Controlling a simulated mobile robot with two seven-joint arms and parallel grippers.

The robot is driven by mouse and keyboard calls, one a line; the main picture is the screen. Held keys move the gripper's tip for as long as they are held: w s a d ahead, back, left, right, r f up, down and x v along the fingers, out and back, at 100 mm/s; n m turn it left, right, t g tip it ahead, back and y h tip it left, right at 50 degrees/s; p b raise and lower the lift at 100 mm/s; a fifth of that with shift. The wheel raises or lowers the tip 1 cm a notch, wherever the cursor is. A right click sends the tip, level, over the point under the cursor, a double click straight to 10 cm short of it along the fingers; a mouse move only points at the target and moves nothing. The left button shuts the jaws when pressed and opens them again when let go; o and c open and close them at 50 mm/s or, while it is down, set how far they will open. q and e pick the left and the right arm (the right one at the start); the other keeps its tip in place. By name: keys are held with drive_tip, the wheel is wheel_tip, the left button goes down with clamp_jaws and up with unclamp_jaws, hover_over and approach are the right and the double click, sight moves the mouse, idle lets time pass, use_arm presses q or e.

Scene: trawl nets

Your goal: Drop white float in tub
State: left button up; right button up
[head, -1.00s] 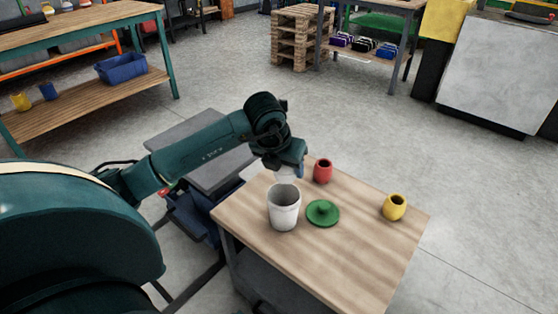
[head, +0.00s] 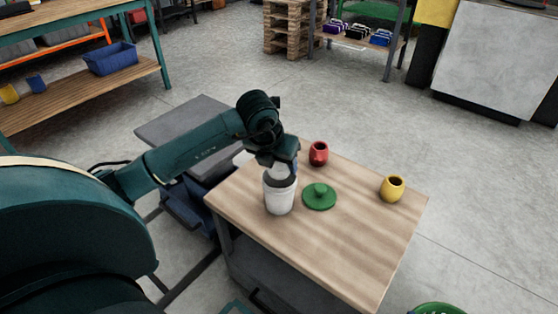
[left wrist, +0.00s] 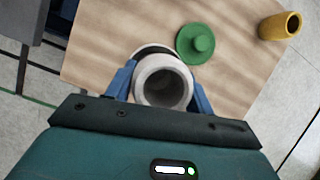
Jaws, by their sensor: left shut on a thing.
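The white tub (head: 279,199) stands upright and open on the wooden table. My left gripper (head: 281,173) is directly over the tub's mouth. In the left wrist view its two blue fingers (left wrist: 160,92) are shut on the white float (left wrist: 163,62), a pale hollow piece with a round opening facing the camera. The float shows in the head view (head: 280,171) just at or above the tub's rim; I cannot tell whether its lower end is inside. Part of the tub's dark mouth shows behind the float in the wrist view. My right gripper is not in view.
A green lid (head: 319,199) with a knob lies just right of the tub. A red pot (head: 318,154) stands behind it and a yellow pot (head: 392,188) near the table's right edge. The table's front right is clear. A green basket (head: 437,309) shows at the bottom right.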

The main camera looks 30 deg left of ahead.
use_arm(q)
drive_tip(key=o, duration=1)
drive_tip(key=shift+o, duration=0.2)
drive_tip(key=p+v, duration=0.3)
drive_tip(key=v, duration=1)
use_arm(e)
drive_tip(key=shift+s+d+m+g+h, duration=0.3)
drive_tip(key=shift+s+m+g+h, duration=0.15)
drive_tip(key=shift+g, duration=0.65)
use_arm(q)
drive_tip(key=shift+r, duration=0.15)
